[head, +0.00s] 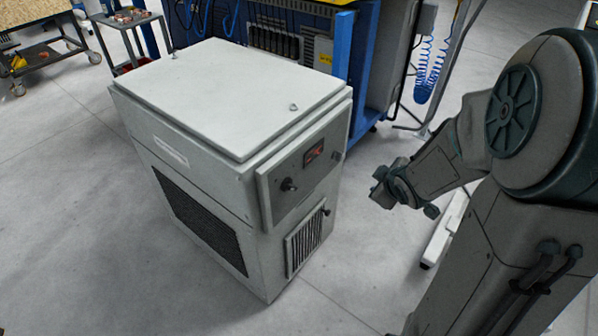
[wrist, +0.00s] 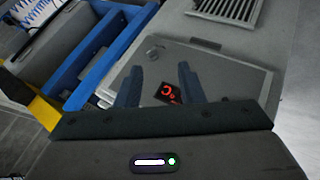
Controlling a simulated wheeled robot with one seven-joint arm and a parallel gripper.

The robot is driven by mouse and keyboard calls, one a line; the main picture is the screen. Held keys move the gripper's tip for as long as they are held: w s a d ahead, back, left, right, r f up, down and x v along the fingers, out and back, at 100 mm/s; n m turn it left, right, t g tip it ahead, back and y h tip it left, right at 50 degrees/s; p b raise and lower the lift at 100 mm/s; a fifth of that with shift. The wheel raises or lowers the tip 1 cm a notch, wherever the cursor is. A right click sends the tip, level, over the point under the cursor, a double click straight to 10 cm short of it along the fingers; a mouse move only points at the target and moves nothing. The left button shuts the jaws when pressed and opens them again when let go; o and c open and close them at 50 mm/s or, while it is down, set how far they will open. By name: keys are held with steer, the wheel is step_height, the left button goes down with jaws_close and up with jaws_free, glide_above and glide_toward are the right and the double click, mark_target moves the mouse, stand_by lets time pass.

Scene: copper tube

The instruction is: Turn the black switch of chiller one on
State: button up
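The chiller (head: 235,100) is a light grey box standing on the floor in the head view. Its front control panel (head: 300,172) carries a black switch (head: 288,185) at the left and a small red-lit display (head: 313,152) near the middle. My gripper (head: 376,188) is to the right of the panel, apart from it. In the wrist view my gripper (wrist: 160,70) is open and empty, with the panel (wrist: 235,75) and display (wrist: 169,93) beyond its fingers. I cannot make out the black switch in the wrist view; the gripper covers part of the panel.
A small round fitting (head: 337,155) sits at the panel's right end. A louvred vent (head: 304,242) is below the panel. A blue-framed rack (head: 345,60) stands close behind the chiller. A tool cart (head: 125,18) is at the back left. The floor in front is clear.

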steer(key=w+a+f+n+t+y+b, duration=0.1)
steer(key=a+f+n+y+b, duration=0.3)
steer(key=f, duration=0.5)
steer(key=n+t+y+b, duration=0.15)
steer(key=n+y, duration=0.35)
steer(key=y, duration=0.5)
glide_toward(294, 189)
steer(key=x, duration=0.8)
steer(key=shift+a, duration=0.2)
steer(key=shift+c, duration=0.3)
jaws_close()
